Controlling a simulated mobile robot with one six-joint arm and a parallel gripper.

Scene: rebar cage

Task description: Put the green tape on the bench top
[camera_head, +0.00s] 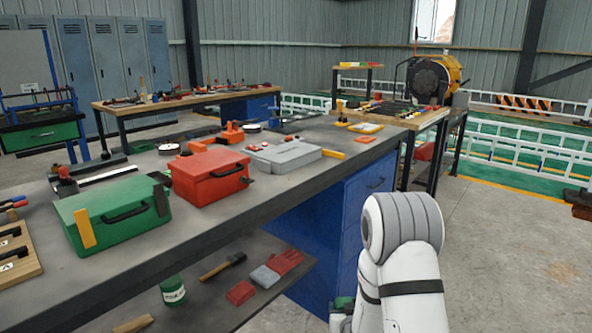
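The bench top (290,185) is a long grey surface running from the lower left toward the back right. My arm stands at the lower right, in front of the bench's right end. A small green thing (343,303) shows at the left edge of my arm, low beside the blue drawer unit. It may be the green tape, but it is mostly hidden and I cannot tell if it is held. My gripper is hidden or barely visible behind my arm, so its fingers cannot be made out. A green can-like item (173,290) with a white label stands on the lower shelf.
A green toolbox (112,217), a red toolbox (210,177) and a grey case (284,156) stand on the bench. The blue drawer unit (350,215) is under the bench.

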